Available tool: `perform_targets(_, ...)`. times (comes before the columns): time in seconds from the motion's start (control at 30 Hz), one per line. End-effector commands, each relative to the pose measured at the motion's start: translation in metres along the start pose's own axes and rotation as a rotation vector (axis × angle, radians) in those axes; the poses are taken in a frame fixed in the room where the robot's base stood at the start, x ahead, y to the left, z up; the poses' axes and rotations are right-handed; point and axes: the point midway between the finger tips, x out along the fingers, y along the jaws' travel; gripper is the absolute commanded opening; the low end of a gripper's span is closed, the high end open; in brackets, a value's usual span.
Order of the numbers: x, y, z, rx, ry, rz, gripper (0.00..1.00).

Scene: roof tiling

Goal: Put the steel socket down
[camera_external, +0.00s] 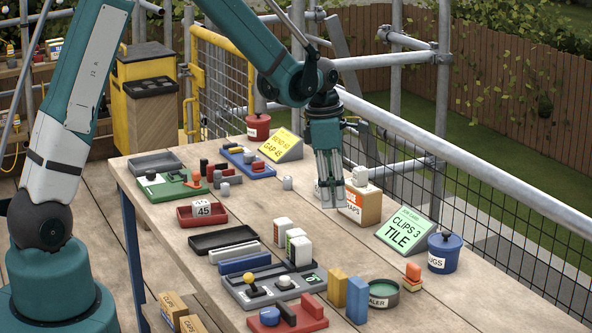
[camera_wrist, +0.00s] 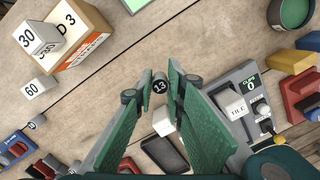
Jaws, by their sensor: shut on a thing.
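A small grey steel socket marked 13 (camera_wrist: 160,87) sits between my fingertips in the wrist view. My gripper (camera_wrist: 160,84) is shut on it. In the external view my gripper (camera_external: 331,204) points straight down over the table, left of the scraps box. The held socket is too small to make out there, and I cannot tell whether it touches the wood. Another grey socket (camera_external: 287,183) stands alone on the table to the left of my gripper; it also shows in the wrist view (camera_wrist: 37,122).
The scraps box (camera_external: 362,208) with a white block on top stands just right of my gripper. A green sign (camera_external: 405,233) and blue tub (camera_external: 444,252) are farther right. White blocks (camera_external: 283,232) and trays stand in front. Bare wood lies around the gripper's left side.

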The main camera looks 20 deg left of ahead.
Motion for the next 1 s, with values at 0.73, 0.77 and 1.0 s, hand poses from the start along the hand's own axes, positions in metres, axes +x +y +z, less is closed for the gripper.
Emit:
perform_targets(0.73,0.054,0.001,-0.007,0.0,0.0,0.0,0.01)
perform_targets(0.77,0.057,0.001,-0.007,0.0,0.0,0.0,0.01)
perform_targets(1.0,0.062,0.001,-0.007,0.0,0.0,0.0,0.01)
